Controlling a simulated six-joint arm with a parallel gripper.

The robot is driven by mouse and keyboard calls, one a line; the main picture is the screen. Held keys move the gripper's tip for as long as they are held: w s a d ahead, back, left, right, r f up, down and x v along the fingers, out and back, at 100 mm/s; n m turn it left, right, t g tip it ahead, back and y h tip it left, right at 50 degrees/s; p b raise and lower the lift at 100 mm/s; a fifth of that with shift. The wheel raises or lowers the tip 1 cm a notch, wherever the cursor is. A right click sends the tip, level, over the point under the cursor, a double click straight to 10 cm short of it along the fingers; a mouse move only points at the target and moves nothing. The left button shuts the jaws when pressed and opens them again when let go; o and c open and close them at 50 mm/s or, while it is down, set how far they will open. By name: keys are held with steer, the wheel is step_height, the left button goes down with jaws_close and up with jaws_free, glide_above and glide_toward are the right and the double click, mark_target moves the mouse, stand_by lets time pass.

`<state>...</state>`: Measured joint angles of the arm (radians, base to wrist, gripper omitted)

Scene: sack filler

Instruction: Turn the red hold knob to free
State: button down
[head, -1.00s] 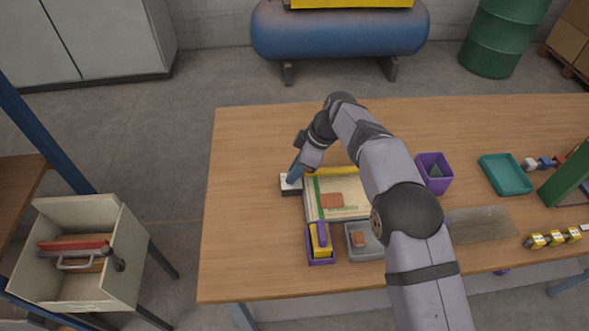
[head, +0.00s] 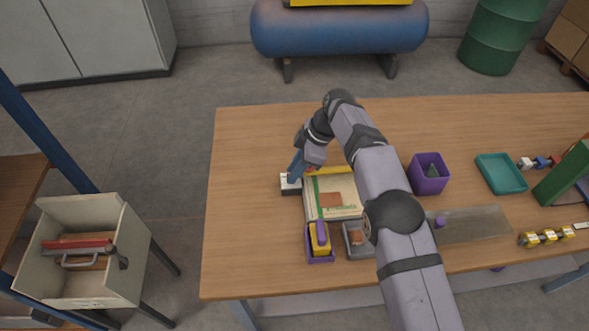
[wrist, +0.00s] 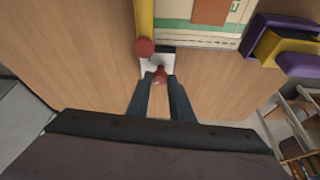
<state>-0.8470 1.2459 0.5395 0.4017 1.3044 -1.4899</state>
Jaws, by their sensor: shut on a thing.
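The red hold knob (wrist: 159,76) shows in the wrist view, on a small block with a white top (wrist: 150,62). My gripper (wrist: 160,82) is shut on the knob, one blue-grey finger on each side of it. In the head view my gripper (head: 294,178) reaches down at the white-topped block (head: 286,188), left of the sack filler's board. The knob is hidden by my fingers there. I cannot tell which way the knob is turned.
A yellow bar with a red end (wrist: 145,46) lies close to the knob. The sack (head: 341,195) is right of it. The table's left part is clear.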

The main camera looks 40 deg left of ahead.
steer(key=c, duration=1.6)
jaws_free()
steer(key=shift+o, duration=0.2)
steer(key=shift+r, duration=0.1)
steer(key=b+v, duration=0.1)
steer(key=v, duration=0.6)
steer(key=shift+d, duration=0.1)
